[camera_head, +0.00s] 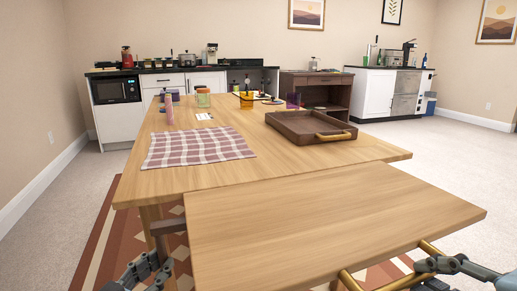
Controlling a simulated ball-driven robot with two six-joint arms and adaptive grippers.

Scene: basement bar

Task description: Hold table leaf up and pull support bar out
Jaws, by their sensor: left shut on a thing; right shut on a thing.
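The wooden table leaf (320,225) is raised at the table's near edge and looks close to level with the tabletop (340,163). A brass handle (391,284) shows at the leaf's near edge. My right gripper (430,273) is shut on this handle at the lower right. A dark support bar (169,227) sticks out under the tabletop, left of the leaf. My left gripper (148,272) is at the lower left, shut at the bar's lower end; its exact contact is partly cut off by the picture's edge.
A checked cloth (198,147), a pink bottle (169,110), jars (203,98) and a brown tray (310,127) with a brass handle stand on the tabletop. A patterned rug (103,240) lies under the table. Counters (170,82) line the back wall. Carpet is clear at right.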

